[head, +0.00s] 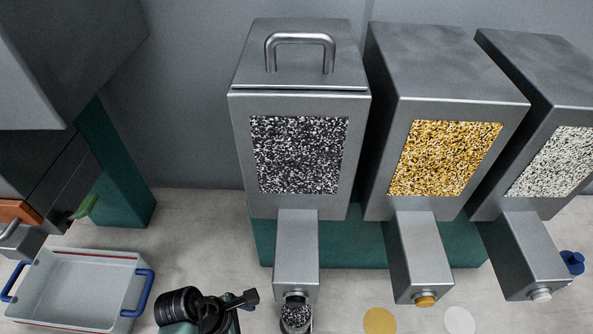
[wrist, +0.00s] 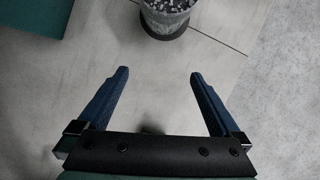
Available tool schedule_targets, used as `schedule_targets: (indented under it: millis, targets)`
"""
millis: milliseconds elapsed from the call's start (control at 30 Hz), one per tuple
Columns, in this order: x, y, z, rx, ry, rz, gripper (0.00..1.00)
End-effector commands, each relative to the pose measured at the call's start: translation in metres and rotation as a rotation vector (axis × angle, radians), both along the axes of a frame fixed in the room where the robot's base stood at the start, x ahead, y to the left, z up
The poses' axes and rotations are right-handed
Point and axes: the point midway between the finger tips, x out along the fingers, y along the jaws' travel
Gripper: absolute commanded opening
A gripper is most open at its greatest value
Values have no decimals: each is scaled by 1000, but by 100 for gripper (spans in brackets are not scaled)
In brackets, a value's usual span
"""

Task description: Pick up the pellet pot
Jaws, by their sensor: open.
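The pellet pot (head: 296,317) stands below the spout of the left dispenser, partly cut off by the lower edge of the head view. It is a small cup filled with black and white pellets. In the wrist view the pot (wrist: 166,18) shows at the top, upright on the grey surface, with a dark base. My gripper (wrist: 160,75) is open and empty, its two blue fingers pointing towards the pot with a gap between. In the head view my gripper (head: 250,298) is at the bottom, just left of the pot.
Three grey dispensers stand in a row: dark pellets (head: 298,155), yellow pellets (head: 444,158) and pale pellets (head: 555,160). A white tray with blue handles (head: 75,290) is at left.

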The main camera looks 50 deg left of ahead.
Motion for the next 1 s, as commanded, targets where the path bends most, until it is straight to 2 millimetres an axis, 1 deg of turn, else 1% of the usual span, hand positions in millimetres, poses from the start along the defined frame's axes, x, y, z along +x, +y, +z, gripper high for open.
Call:
schedule_targets:
  millis: [33, 200, 467, 667, 700, 800, 900, 1000]
  targets:
    - [11, -5, 3, -2, 0, -7, 100]
    - [39, -16, 2, 0, -1, -4, 100]
    - [57, -23, 1, 0, -2, -2, 100]
    - [88, -37, 3, -1, -2, -5, 100]
    - [88, -37, -9, -2, 1, 0, 100]
    - [93, -38, -21, -2, 0, 1, 100]
    - [95, -39, -26, 0, -1, -1, 100]
    - [95, -39, -28, 1, -1, -1, 100]
